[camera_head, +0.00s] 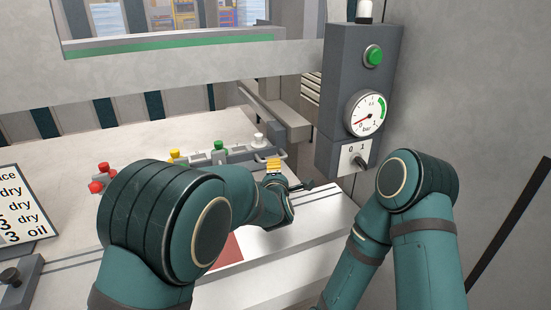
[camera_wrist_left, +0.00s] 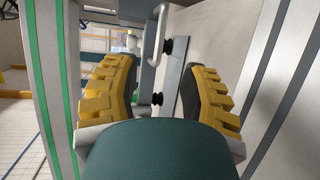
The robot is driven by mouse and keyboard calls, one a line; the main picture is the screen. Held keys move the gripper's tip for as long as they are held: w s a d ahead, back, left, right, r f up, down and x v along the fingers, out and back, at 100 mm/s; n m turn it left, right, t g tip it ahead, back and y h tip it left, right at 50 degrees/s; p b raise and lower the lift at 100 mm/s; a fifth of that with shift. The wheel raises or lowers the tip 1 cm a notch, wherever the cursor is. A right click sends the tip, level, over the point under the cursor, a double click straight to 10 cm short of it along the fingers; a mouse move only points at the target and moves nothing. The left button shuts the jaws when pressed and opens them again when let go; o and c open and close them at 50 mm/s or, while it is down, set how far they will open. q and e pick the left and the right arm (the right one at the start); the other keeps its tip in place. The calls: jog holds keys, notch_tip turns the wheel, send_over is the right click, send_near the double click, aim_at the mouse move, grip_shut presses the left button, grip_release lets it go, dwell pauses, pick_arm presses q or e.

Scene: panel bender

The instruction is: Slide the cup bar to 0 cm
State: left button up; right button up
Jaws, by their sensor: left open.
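A grey bar (camera_head: 239,156) with coloured knobs, likely the cup bar, lies on the pale table in the head view. A pale looped handle is at its right end; a similar handle (camera_wrist_left: 158,32) shows at the top of the wrist view. My left gripper (camera_wrist_left: 160,80) is open, with its two yellow ribbed fingers apart and nothing clearly held between them. In the head view its yellow part (camera_head: 273,164) is close to the handle; contact cannot be told. My left arm hides part of the table. My right gripper is out of view; only its arm shows.
A grey control box with a green button (camera_head: 373,56), a gauge (camera_head: 365,113) and a 0/1 switch (camera_head: 357,158) stands right of my left gripper. A text board (camera_head: 24,205) is at far left. Dark round knobs (camera_wrist_left: 157,99) show between the fingers in the wrist view.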

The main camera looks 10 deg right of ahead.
pick_arm(q)
jog(key=x, duration=1.2)
grip_shut()
